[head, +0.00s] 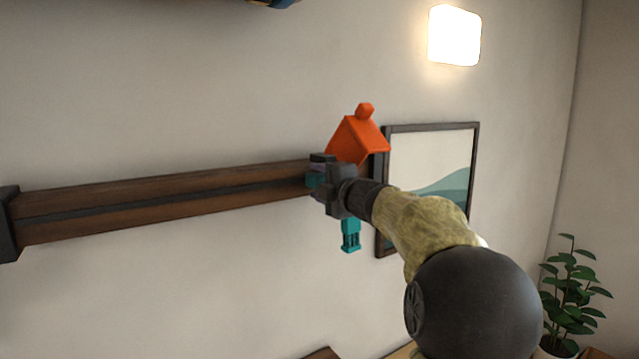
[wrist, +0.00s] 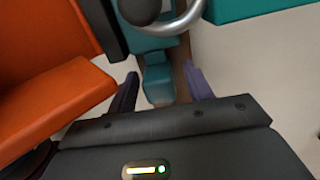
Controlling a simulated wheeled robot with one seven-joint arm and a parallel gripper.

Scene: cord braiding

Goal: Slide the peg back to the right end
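A long brown wooden rail (head: 150,197) with a dark slot runs along the wall. My gripper (head: 318,177) is at the rail's right part and hides the rail there. A teal peg, partly hidden by my gripper in the head view, shows in the wrist view as a teal block (wrist: 157,80) between my fingers. My gripper's two purplish fingers (wrist: 160,84) stand apart, one on each side of the block, with narrow gaps visible. A silver ring (wrist: 172,22) and a dark round knob (wrist: 138,10) are just beyond it.
An orange house-shaped piece (head: 357,138) sits above the rail's right end, close beside my gripper, and fills the left of the wrist view (wrist: 45,75). A teal piece (head: 350,236) hangs below. A framed picture (head: 430,160) is right of it. A dark cap (head: 8,222) ends the rail at left.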

